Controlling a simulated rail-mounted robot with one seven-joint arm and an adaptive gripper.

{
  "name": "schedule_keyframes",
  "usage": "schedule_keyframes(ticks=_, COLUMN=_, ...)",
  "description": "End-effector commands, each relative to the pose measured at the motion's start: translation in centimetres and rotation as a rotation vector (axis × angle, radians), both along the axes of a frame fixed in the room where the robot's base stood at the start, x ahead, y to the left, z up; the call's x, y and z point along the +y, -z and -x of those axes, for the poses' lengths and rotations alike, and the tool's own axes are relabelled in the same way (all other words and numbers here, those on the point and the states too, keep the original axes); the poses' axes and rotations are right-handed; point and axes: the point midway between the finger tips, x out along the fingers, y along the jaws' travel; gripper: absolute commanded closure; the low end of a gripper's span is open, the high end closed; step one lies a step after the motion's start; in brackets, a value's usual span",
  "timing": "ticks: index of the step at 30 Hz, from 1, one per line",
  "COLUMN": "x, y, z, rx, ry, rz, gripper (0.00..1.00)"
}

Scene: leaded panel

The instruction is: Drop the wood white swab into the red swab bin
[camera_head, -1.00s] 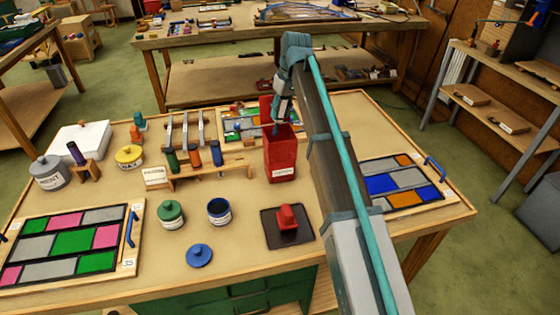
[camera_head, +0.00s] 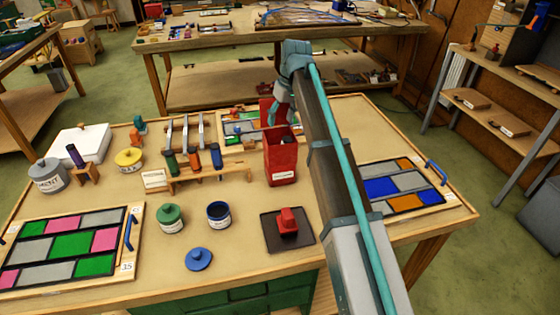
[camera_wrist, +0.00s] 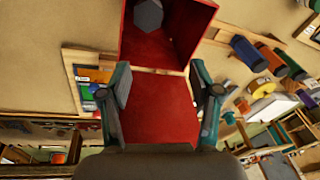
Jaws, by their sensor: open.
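The red swab bin (camera_head: 281,165) stands upright on the table with its top open and a raised red panel at its back. The red bin (camera_wrist: 165,105) lies beyond the fingertips in the wrist view. No wood-handled white swab is clearly visible elsewhere. In the head view my gripper is above the bin, partly hidden by my arm.
A wooden rack (camera_head: 210,177) with several coloured handles stands left of the bin. A red block on a dark pad (camera_head: 270,241) is in front, with green (camera_head: 171,220) and blue (camera_head: 218,216) jars nearby. A coloured glass panel (camera_head: 405,186) lies to the right.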

Motion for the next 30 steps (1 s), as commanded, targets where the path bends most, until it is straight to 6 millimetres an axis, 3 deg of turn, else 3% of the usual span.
schedule_keyframes(ticks=5, x=-0.3, y=-1.5, z=-0.1, rx=-0.002, ry=0.0, rz=0.0, gripper=0.37)
schedule_keyframes(ticks=21, x=-2.0, y=-10.5, z=0.2, rx=-0.001, ry=0.0, rz=-0.001, gripper=0.37)
schedule_keyframes(ticks=30, x=-2.3, y=-11.7, z=0.4, rx=0.0, ry=0.0, rz=0.0, gripper=0.37)
